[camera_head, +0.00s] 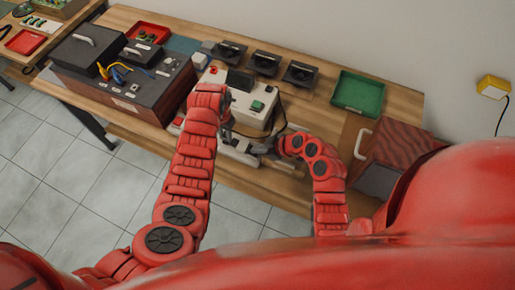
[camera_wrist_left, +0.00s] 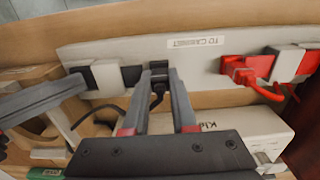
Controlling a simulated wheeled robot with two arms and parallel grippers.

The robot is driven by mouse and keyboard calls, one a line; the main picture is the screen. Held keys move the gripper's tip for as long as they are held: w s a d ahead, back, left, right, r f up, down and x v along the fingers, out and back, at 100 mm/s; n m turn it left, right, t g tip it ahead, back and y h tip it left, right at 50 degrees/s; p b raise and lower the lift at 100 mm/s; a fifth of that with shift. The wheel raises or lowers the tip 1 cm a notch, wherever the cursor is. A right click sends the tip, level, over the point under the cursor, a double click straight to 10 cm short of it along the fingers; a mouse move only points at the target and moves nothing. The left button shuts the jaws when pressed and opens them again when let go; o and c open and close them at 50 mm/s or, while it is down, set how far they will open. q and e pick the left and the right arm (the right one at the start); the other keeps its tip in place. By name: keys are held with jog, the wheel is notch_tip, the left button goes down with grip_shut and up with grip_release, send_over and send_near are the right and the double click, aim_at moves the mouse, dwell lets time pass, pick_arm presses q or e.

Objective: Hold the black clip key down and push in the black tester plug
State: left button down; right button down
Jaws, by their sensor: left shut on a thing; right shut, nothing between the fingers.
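In the left wrist view a pale terminal strip (camera_wrist_left: 110,52) carries a black clip, with its black key (camera_wrist_left: 82,74) at the left of a white block and its black socket part (camera_wrist_left: 131,76) at the right. My left gripper (camera_wrist_left: 158,72) is shut on the black tester plug (camera_wrist_left: 158,78), right beside that socket part; I cannot tell whether the plug touches it. My right gripper (camera_wrist_left: 78,86) is shut and empty, its tip at the black key; contact is unclear. In the head view the left gripper (camera_head: 228,130) and right gripper (camera_head: 262,148) meet before the tester (camera_head: 252,105).
A red plug (camera_wrist_left: 242,70) with a red lead sits at the red clip (camera_wrist_left: 265,66), right of the black one. A black cord loops below the left fingers. A dark cabinet (camera_head: 140,90) stands left, a green tray (camera_head: 358,92) right. Free bench lies near the tray.

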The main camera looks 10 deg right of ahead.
pick_arm(q)
jog(key=shift+f, duration=0.15)
pick_arm(e)
jog(key=shift+s+f, duration=0.25)
jog(key=shift+f, duration=0.15)
dwell(0.4)
pick_arm(q)
jog(key=c, duration=0.7)
grip_release()
jog(key=shift+o, duration=0.3)
jog(key=shift+s+d, duration=0.1)
jog(key=shift+d, duration=0.1)
jog(key=r, duration=0.8)
jog(key=shift+a+r, duration=0.2)
jog(key=shift+r, duration=0.15)
pick_arm(e)
jog(key=shift+d, duration=0.1)
pick_arm(q)
jog(key=shift+a+r, duration=0.1)
jog(key=shift+r, duration=1.7)
pick_arm(e)
jog(key=shift+r, duration=0.1)
pick_arm(q)
jog(key=shift+r, duration=3)
